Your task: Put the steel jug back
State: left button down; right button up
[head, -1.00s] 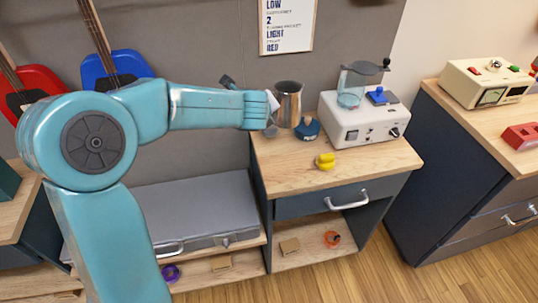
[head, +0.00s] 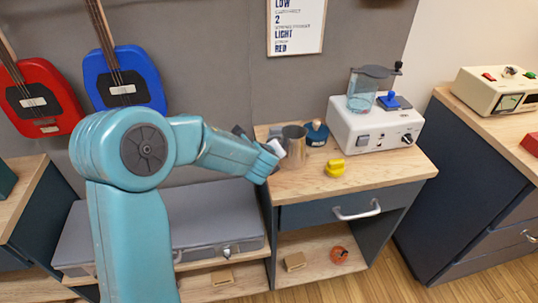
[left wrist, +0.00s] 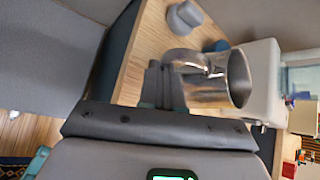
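The steel jug (head: 294,143) is at the left part of the wooden counter top (head: 385,165), upright, close to or on the surface; I cannot tell if its base touches. My left gripper (head: 272,148) is at its left side. In the left wrist view the jug (left wrist: 238,80) shows its open mouth, and its curved handle (left wrist: 183,57) is between my left gripper's fingers (left wrist: 163,82), which look shut on it. My right gripper is in neither view.
A dark blue round pot (head: 316,134) stands just behind the jug. A yellow object (head: 335,168) lies in front, and a white machine with a clear cup (head: 372,133) stands at right.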

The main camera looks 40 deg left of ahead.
pick_arm(q)
jog(key=shift+r, duration=0.1)
jog(key=c, duration=1.3)
grip_release()
jog(key=shift+f, duration=0.2)
jog(key=shift+r, duration=0.1)
